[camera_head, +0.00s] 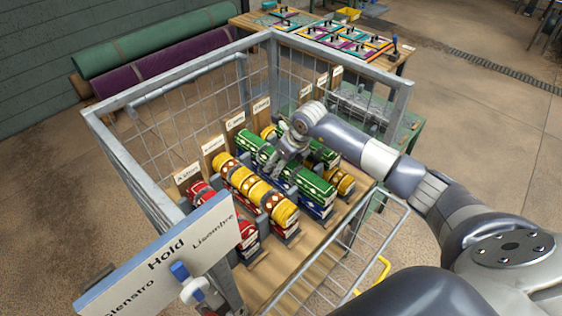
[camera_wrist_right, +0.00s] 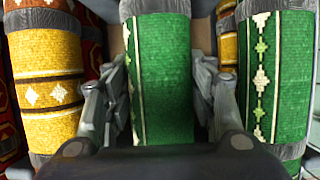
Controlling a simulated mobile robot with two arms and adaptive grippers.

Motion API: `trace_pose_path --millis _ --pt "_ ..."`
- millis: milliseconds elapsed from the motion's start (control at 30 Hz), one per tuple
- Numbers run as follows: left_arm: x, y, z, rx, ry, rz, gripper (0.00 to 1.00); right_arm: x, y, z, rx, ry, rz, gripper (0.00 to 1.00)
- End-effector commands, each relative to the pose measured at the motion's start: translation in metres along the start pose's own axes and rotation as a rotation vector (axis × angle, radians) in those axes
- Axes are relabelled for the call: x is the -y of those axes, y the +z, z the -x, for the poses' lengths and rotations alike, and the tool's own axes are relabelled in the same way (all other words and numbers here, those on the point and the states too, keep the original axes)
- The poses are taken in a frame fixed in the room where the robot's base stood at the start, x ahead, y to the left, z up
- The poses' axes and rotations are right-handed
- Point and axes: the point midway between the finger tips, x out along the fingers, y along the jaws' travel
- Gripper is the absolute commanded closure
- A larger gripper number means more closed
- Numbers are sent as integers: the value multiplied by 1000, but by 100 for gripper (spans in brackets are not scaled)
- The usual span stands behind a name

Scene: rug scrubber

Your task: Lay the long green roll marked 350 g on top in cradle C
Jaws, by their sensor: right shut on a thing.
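A long green roll (camera_head: 312,185) with dark bands and a pale pattern lies lengthwise in the wire cage, above blue rolls. My right gripper (camera_head: 283,160) reaches over the cage wall and is shut on this roll near its middle. In the wrist view the green roll (camera_wrist_right: 165,75) sits between the two fingers. I cannot read a weight mark on it, nor tell whether it is lifted clear. A second green roll (camera_wrist_right: 278,70) with cream diamonds lies to its right. Small signs stand along the back, one apparently cradle C's (camera_head: 236,121). My left gripper is not in view.
Yellow rolls (camera_head: 250,185) over red ones lie left of the held roll, red rolls (camera_head: 199,193) further left, and a yellow roll (camera_head: 342,182) at right. Mesh walls with metal posts (camera_head: 273,70) enclose them. A "Hold" board (camera_head: 165,255) stands at the front left.

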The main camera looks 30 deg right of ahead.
Motion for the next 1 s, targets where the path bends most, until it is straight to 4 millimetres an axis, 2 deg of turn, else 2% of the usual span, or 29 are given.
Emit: trace_pose_path --millis 233,267,300,333,767,867,1000 --pt "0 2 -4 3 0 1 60 0 0 -2 2 -1 0 84" --pt "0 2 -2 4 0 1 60 0 -1 -2 0 -1 0 42" --pt "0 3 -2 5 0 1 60 0 -1 -1 0 0 0 33" --pt "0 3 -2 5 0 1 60 0 -1 -1 0 0 0 29" --pt "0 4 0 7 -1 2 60 1 1 4 1 -1 0 29" --pt "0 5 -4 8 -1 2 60 2 0 16 2 -4 1 29" --pt "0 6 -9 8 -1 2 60 2 0 44 3 -5 3 29"
